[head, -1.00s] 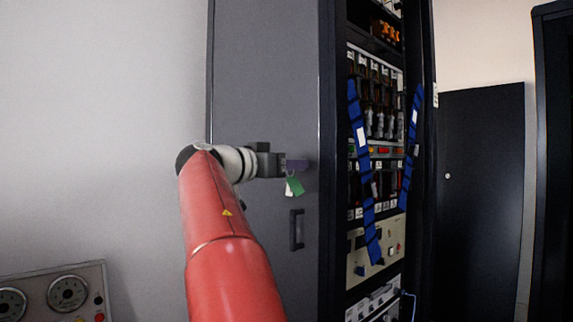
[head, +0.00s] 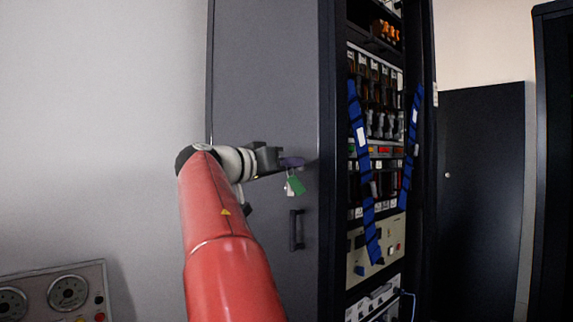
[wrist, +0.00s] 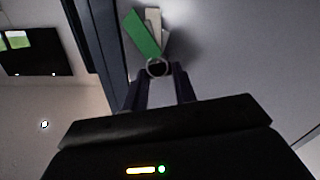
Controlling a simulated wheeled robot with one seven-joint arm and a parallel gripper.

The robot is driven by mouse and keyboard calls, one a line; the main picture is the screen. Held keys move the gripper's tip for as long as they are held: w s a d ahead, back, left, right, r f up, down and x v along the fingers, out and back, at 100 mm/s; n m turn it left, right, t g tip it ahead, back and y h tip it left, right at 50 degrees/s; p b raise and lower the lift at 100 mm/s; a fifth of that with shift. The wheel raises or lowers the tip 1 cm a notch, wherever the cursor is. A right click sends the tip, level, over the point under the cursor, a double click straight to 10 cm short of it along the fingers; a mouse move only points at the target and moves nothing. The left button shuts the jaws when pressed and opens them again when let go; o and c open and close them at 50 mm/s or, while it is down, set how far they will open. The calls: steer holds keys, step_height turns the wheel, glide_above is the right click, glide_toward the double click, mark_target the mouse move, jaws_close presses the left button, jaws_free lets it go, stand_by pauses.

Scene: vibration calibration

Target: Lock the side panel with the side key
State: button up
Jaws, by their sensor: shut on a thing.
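The grey side panel (head: 265,80) of the tall rack stands upright and looks shut. A dark handle (head: 296,230) is set in it, below my gripper. My gripper (head: 296,162) is shut on the side key, at the panel's surface near its right edge. The key's shaft and the keyhole are hidden, so I cannot tell how deep the key sits. A green tag (head: 297,185) and a white tag hang below the fingers. In the wrist view, the key ring (wrist: 158,67) shows at the fingertips, with the green tag (wrist: 142,33) and white tag (wrist: 154,20) beyond it.
The rack's open front (head: 375,130), with instruments and blue straps (head: 361,140), lies right of the panel. A gauge panel (head: 60,292) stands at the lower left. A dark cabinet (head: 485,180) stands at the right. The wall left of the rack is bare.

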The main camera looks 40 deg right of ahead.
steer(key=shift+w+f+n+p, duration=0.1)
steer(key=shift+n+p, duration=0.65)
steer(key=shift+n, duration=3.05)
steer(key=shift+w+f+n+p, duration=0.1)
steer(key=shift+n+p, duration=0.6)
steer(key=shift+n, duration=3.1)
steer(key=shift+o, duration=0.2)
steer(key=shift+c, duration=0.2)
steer(key=o, duration=1)
steer(key=shift+f, duration=0.1)
